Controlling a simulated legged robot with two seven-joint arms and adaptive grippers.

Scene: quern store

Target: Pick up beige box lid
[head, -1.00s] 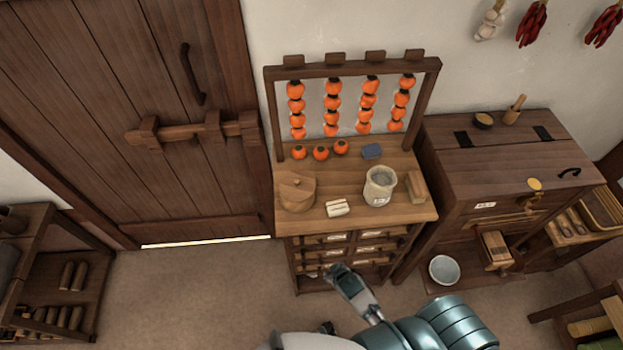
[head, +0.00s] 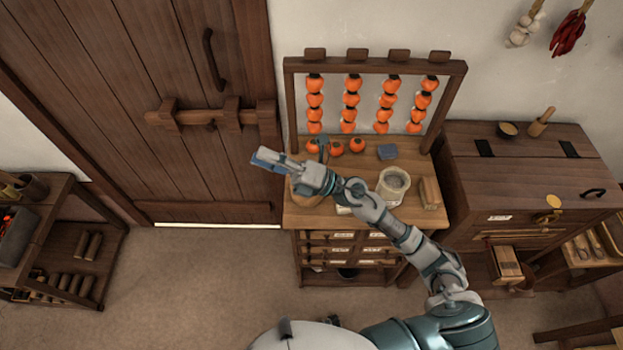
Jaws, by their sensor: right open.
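A round tan wooden box (head: 304,201) stands at the left of the small drawer cabinet's top (head: 430,218). My right gripper covers most of it, and its lid is largely hidden. My right gripper (head: 291,155) is open and empty, and it shows in front of the left part of the cabinet top. One finger points left toward the door and the other points up near the persimmons. I cannot tell how far above the box it is. My left gripper is not in view.
Loose persimmons (head: 336,148), a blue block (head: 387,152), a pale jar (head: 394,183) and a wooden block (head: 430,193) share the top. A rack (head: 375,66) of strung persimmons rises behind. A chest (head: 520,185) stands right, a shelf (head: 70,235) left.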

